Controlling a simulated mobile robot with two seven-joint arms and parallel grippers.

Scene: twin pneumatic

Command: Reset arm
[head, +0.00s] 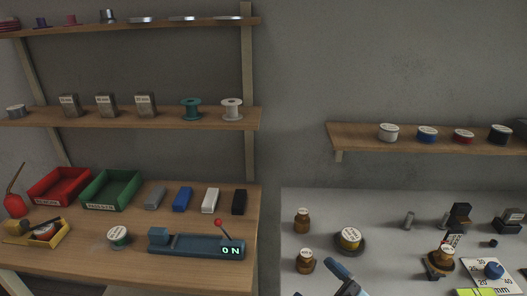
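Neither of my grippers can be made out in the head view. No arm of mine is clearly visible, so the pose of both arms is hidden. A blue and grey object (342,274) is cut off by the bottom edge, and I cannot tell what it is.
A blue device (190,246) with a red-knobbed lever and a lit "ON" display sits on the wooden bench (140,268), near red (60,185) and green (111,189) bins. The grey table (380,210) at right holds brown jars (303,222) and small parts. Shelves hang above.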

